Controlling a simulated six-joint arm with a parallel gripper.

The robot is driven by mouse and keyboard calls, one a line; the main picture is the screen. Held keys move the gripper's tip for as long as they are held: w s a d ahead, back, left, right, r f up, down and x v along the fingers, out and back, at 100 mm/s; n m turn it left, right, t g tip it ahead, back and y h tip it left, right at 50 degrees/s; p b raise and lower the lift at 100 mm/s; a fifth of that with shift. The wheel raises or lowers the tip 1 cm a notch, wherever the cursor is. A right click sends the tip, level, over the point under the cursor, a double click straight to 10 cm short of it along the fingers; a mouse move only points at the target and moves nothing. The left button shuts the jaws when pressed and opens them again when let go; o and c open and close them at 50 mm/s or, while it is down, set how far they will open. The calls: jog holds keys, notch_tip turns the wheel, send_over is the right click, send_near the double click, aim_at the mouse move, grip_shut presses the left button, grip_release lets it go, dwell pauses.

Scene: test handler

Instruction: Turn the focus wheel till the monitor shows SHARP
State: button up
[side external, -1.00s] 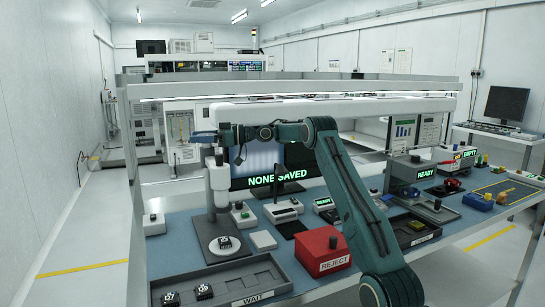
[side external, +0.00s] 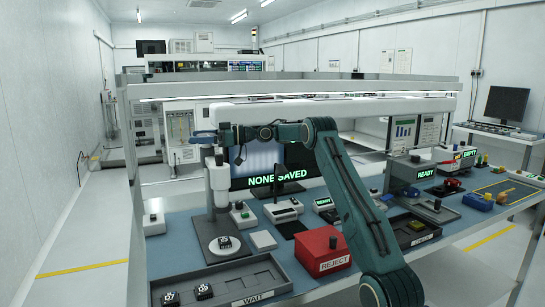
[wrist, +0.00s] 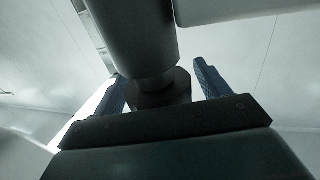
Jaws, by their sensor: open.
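The microscope (side external: 219,180) is a white upright instrument at the left of the bench. A small dark chip (side external: 225,242) sits on its round stage. The monitor (side external: 262,160) behind it shows a pale, blurred striped picture, with green NONE SAVED text across its lower part. My gripper (side external: 203,137) is at the top of the microscope. In the wrist view my gripper (wrist: 160,75) is open, its two blue fingers on either side of a dark round part (wrist: 165,90), possibly the focus wheel. I see gaps beside it; contact cannot be told.
A grey WAIT tray (side external: 222,289) with two chips lies in front. A red REJECT box (side external: 322,252) stands right of it, near my arm. Small white devices (side external: 282,211) stand behind. A white overhead beam (side external: 340,110) runs close to my arm.

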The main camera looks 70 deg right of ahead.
jog(key=shift+d+m+t+h, duration=0.1)
jog(key=shift+m+t+h, duration=0.7)
jog(key=shift+m+h, duration=0.8)
jog(key=shift+w+m+h, duration=0.1)
jog(key=shift+m+h, duration=0.2)
jog(key=shift+h, duration=0.9)
jog(key=shift+d+m+t+h, duration=0.2)
jog(key=shift+m+h, duration=0.75)
jog(key=shift+h, duration=0.55)
jog(key=shift+d+m+t+h, duration=0.1)
jog(key=shift+d+m+h, duration=0.1)
jog(key=shift+m+h, duration=1.05)
jog(key=s+a, duration=0.2)
jog(key=s, duration=1.1)
notch_tip(320, 180, up, 5)
jog(key=a+n, duration=0.1)
jog(key=a+g, duration=0.1)
jog(key=a, duration=0.2)
jog(key=a+n+g+y, duration=0.1)
jog(key=a, duration=0.3)
jog(key=a+n+g+y, duration=0.1)
jog(key=a, duration=0.3)
jog(key=shift+s+f+g, duration=0.1)
jog(key=shift+s+g, duration=0.05)
jog(key=shift+g, duration=0.15)
jog(key=s+a+n+g, duration=0.1)
jog(key=s+a+g, duration=0.3)
jog(key=s+a, duration=0.3)
jog(key=shift+a, duration=1.3)
jog(key=shift+y, duration=0.25)
